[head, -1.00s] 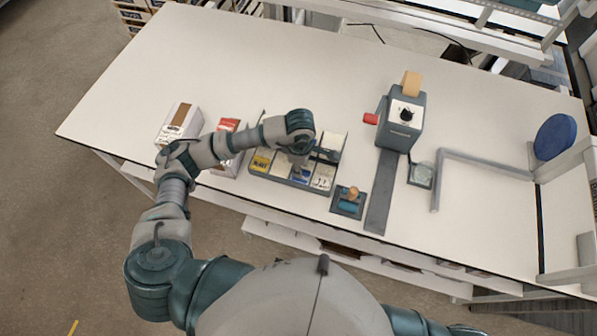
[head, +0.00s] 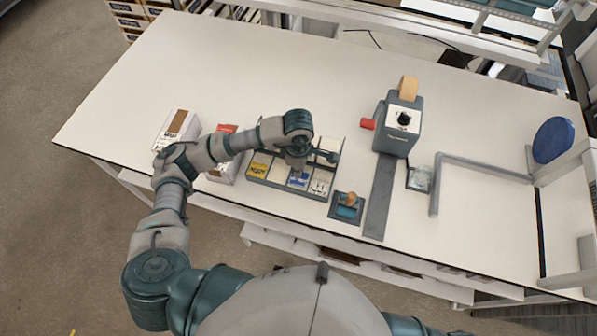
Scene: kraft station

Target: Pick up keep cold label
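A grey sectioned label tray (head: 262,181) sits near the front edge of the table, with stacks of labels in its compartments. A blue and white label stack (head: 298,181) lies in a front middle compartment and is likely the keep cold label; its print is too small to read. My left gripper (head: 297,164) points down over the tray, just behind the blue stack. Its fingertips are small and partly hidden by the wrist, so I cannot tell whether they are open or hold anything. My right gripper is out of view.
Yellow (head: 259,169) and black-and-white labels (head: 320,184) flank the blue stack. A stamp on a pad (head: 347,205) and a tape dispenser (head: 399,125) stand to the right. Boxes (head: 178,128) stand to the left.

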